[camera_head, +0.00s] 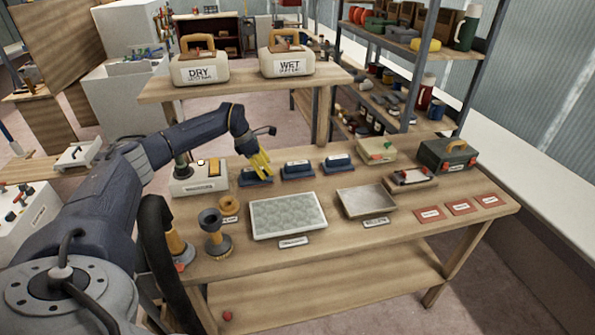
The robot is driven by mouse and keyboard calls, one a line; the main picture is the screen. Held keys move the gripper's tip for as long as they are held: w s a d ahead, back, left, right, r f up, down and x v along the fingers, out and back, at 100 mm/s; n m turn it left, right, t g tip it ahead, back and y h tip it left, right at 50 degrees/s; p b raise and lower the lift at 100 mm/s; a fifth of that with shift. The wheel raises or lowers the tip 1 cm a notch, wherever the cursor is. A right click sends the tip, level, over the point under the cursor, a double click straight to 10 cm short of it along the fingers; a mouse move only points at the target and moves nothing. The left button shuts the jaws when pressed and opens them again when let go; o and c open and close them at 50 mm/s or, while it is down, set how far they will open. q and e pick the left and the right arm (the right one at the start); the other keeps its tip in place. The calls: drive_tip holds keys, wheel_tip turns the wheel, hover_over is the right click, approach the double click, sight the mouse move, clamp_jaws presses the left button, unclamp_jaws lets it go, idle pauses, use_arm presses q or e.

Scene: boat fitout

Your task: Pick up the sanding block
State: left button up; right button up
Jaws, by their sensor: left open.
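Three dark blue blocks with pale labels sit in a row at the back of the wooden workbench. They look like sanding blocks, but their labels are too small to read. They are the left block (252,180), the middle block (298,171) and the right block (338,163). My left gripper (262,168), with yellow fingers, is open and points down at the left block, partly covering it. I cannot tell whether the fingers touch it. My right gripper is not in view.
On the workbench (330,262) stand a white switch box (199,178), a dark funnel-like stand (215,235), a bubbled white tray (288,214), a shallow metal tray (366,201) and a green toolbox (447,154). DRY (201,68) and WET (287,60) containers stand on a raised shelf behind.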

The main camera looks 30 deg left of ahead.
sight(297, 163)
use_arm(q)
drive_tip(key=w+d, duration=0.8)
drive_tip(key=shift+w+d, duration=0.1)
drive_tip(key=shift+w+d+f, duration=0.2)
drive_tip(key=shift+f, duration=0.4)
drive_tip(key=shift+f, duration=0.25)
idle(0.6)
clamp_jaws()
idle(0.4)
